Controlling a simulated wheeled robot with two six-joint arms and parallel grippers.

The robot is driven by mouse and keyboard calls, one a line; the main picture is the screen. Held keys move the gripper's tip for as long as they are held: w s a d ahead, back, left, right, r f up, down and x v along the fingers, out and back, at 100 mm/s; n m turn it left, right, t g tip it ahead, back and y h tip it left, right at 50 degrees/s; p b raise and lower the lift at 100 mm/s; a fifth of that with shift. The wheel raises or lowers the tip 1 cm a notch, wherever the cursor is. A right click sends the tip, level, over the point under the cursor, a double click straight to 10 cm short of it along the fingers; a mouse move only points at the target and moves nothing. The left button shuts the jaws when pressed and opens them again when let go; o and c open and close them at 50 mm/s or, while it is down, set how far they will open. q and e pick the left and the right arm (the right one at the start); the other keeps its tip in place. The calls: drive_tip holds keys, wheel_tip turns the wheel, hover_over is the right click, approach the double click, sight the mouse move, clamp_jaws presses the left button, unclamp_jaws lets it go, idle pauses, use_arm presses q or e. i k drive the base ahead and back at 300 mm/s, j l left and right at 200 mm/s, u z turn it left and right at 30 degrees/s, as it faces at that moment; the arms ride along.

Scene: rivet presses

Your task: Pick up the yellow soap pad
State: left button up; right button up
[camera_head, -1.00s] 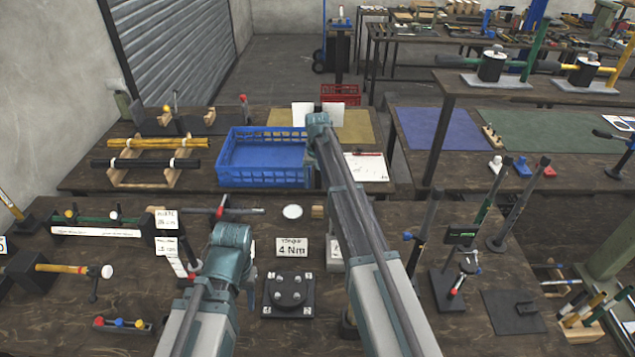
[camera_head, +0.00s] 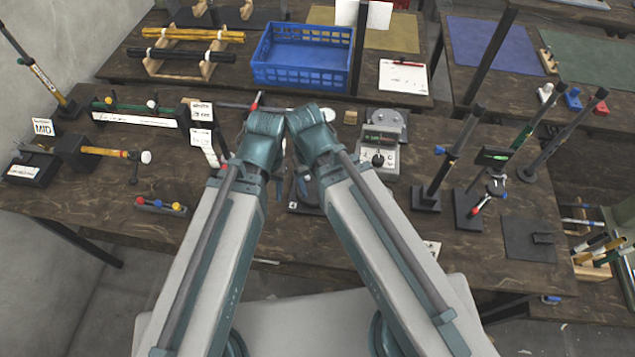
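I cannot clearly make out a yellow soap pad. A small tan-yellow block (camera_head: 350,117) lies on the near table, just right of a white disc; I cannot tell whether it is the pad. My two arms come up from the bottom, and their wrists nearly meet over the table's middle, left of and nearer than the block. My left gripper (camera_head: 278,188) and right gripper (camera_head: 302,183) point down and are mostly hidden by the wrists. Their fingers do not show clearly, and I see nothing held.
A blue crate (camera_head: 302,57) stands on the table behind. A gauge device (camera_head: 378,155) and upright tools on stands (camera_head: 447,160) are to the right. A hammer on a black block (camera_head: 103,152) and a rack of coloured knobs (camera_head: 160,206) are at left. Bare wood lies at front left.

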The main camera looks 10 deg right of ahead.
sight(351, 117)
drive_tip(key=i+j, duration=0.1)
drive_tip(key=j, duration=0.3)
drive_tip(key=i+j, duration=0.1)
drive_tip(key=j, duration=0.7)
drive_tip(key=i+j, duration=0.15)
drive_tip(key=j, duration=0.25)
drive_tip(key=u, duration=0.05)
